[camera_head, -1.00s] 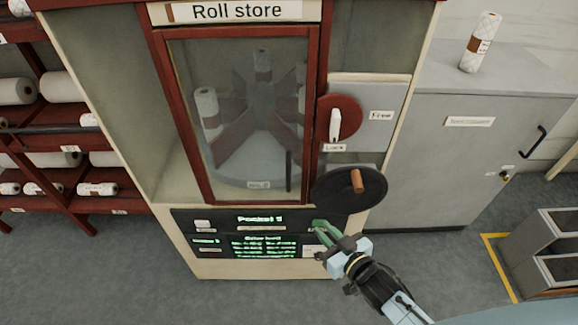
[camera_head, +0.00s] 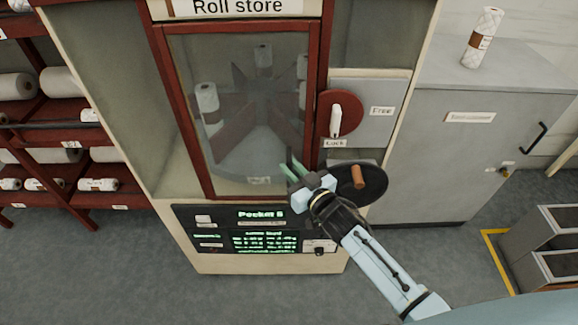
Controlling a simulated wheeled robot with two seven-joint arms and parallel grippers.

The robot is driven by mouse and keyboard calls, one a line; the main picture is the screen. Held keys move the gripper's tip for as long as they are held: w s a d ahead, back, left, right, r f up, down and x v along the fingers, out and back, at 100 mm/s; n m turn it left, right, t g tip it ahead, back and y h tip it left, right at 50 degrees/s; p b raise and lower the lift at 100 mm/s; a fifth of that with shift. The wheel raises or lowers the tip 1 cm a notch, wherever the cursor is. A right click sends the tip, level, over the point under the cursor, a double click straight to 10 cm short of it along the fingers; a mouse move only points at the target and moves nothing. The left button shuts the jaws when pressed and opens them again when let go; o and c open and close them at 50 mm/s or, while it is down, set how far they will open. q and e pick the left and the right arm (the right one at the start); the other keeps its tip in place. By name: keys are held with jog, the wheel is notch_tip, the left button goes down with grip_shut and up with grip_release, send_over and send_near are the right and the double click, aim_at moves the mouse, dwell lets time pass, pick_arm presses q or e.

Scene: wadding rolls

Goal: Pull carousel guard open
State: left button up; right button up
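The carousel guard (camera_head: 235,110) is a clear panel in a dark red frame on the roll store, and it looks shut. Its dark upright handle (camera_head: 288,157), at the lower right of the panel, is mostly hidden behind my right gripper. My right gripper (camera_head: 286,162) has its green fingertips apart at the handle; whether they touch it or stand around it I cannot tell. The white lever (camera_head: 336,121) on the red disc (camera_head: 352,112) stands upright, its lower end near the "Lock" label. My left gripper is not in view.
A black crank wheel (camera_head: 374,182) with a brown knob (camera_head: 358,177) sits just right of my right gripper. Below is a lit display panel (camera_head: 262,241). A grey cabinet (camera_head: 440,160) with a roll (camera_head: 482,38) on top stands right; red shelves (camera_head: 75,155) stand left.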

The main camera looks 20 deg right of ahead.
jog(key=shift+w+a, duration=0.25)
jog(key=shift+w, duration=0.4)
grip_shut()
